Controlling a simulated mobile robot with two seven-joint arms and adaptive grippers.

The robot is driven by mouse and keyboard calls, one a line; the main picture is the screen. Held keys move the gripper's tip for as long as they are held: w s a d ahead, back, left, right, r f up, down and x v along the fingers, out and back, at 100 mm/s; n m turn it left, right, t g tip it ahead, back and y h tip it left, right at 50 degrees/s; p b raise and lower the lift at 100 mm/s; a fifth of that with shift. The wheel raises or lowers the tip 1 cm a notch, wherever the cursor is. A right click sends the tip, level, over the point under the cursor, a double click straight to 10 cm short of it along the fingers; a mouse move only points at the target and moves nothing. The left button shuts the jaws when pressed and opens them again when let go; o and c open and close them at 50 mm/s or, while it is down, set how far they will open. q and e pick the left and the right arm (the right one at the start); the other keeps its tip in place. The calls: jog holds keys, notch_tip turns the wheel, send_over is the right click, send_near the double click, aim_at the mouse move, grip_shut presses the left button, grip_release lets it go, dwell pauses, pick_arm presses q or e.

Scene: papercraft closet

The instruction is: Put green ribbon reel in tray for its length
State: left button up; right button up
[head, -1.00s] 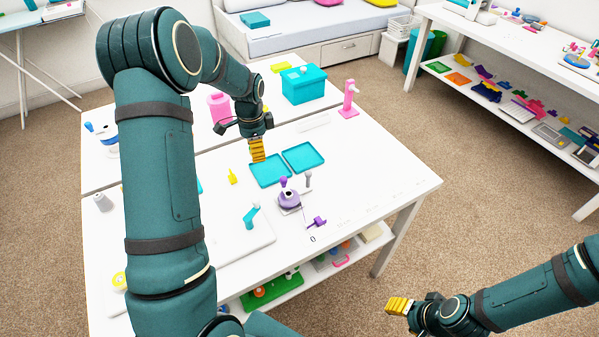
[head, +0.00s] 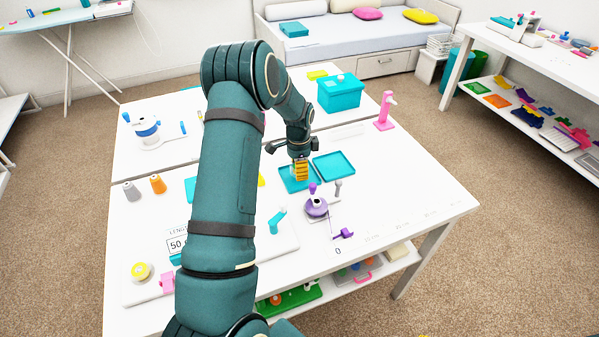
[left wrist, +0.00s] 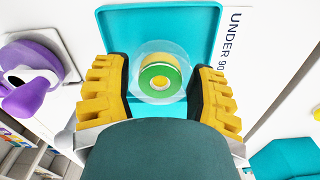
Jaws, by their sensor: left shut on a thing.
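My left gripper (head: 300,171) is over the nearer-left teal tray (head: 286,185), its yellow fingers pointing down. In the left wrist view the green ribbon reel (left wrist: 148,77), with a yellow centre and clear round flanges, sits between the yellow fingers (left wrist: 160,92), which are shut on it. The teal tray (left wrist: 207,22) lies below, with "UNDER 90" printed beside it. In the head view the fingers hide the reel. A second teal tray (head: 345,158) is just to the right. Only a yellow sliver at the bottom edge may be my right gripper.
A purple-based winder (head: 316,208) stands in front of the trays. A teal box (head: 340,95) and a pink stand (head: 384,112) are behind. A yellow reel (head: 141,271) lies at the front left. The table's right side is mostly clear.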

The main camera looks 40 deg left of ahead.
pick_arm(q)
jog(key=shift+f, duration=0.95)
jog(key=shift+f, duration=0.2)
jog(key=o, duration=0.8)
jog(key=shift+c, duration=0.2)
jog(key=shift+r, duration=0.2)
jog(key=shift+r, duration=0.3)
notch_tip(320, 180, up, 12)
jog(key=p, duration=0.1)
jog(key=shift+f+p, duration=0.25)
jog(key=shift+p, duration=0.15)
